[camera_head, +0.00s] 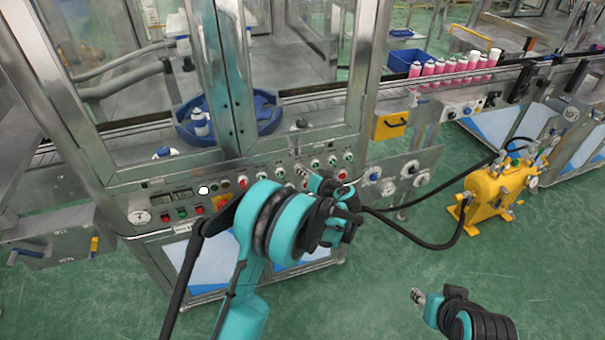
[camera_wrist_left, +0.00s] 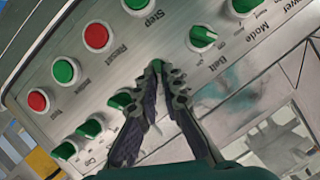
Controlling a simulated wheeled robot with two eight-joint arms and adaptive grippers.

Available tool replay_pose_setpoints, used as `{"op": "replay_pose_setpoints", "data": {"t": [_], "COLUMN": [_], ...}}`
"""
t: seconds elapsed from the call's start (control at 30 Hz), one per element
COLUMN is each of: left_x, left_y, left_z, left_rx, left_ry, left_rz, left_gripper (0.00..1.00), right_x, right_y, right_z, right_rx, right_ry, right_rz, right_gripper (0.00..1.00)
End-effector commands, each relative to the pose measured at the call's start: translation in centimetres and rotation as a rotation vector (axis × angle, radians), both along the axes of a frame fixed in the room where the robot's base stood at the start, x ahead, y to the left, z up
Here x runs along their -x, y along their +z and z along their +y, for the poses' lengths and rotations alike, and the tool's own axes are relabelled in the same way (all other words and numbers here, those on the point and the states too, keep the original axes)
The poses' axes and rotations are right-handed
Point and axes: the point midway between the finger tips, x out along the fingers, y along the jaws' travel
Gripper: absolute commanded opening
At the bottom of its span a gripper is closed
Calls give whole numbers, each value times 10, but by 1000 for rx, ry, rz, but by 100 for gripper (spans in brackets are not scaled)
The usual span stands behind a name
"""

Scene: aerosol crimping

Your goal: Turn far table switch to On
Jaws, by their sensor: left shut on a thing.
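The control panel (camera_head: 235,190) runs along the front of the machine, and its face fills much of the left wrist view (camera_wrist_left: 170,20). My left gripper (camera_head: 303,172) reaches to the panel. In the left wrist view its fingers (camera_wrist_left: 158,68) are shut on a green rotary switch, mostly hidden between the fingertips; its label cannot be read. The switch marked Belt (camera_wrist_left: 202,39) is beside it to the right. Other green switches (camera_wrist_left: 120,99) sit to its lower left. My right gripper (camera_head: 418,296) is low at the right over open floor, too small to judge.
Red and green push buttons, including Reset (camera_wrist_left: 96,37) and Step (camera_wrist_left: 138,4), line the panel close above the gripper. A yellow tank (camera_head: 490,195) with a black hose stands right. Pink cans (camera_head: 450,66) stand on the conveyor. The green floor is clear in front.

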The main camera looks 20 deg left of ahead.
Motion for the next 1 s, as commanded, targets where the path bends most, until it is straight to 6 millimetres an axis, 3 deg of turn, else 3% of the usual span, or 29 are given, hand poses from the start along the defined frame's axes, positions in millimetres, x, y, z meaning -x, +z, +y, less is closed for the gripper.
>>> {"op": "replay_pose_setpoints", "data": {"t": [0.6, 0.7, 1.0], "left_x": [0, 0, 0], "left_y": [-2, -1, -1], "left_z": [-1, -1, -1], "left_rx": [-35, -35, -37], "left_ry": [0, 0, 0], "left_rz": [28, 28, 26], "left_gripper": [0, 28, 28], "right_x": [0, 0, 0], "right_y": [-2, -2, -2], "right_z": [0, 0, 0], "right_rx": [0, 0, 0], "right_ry": [0, 0, 0], "right_rz": [0, 0, 0], "right_gripper": [40, 40, 40]}}
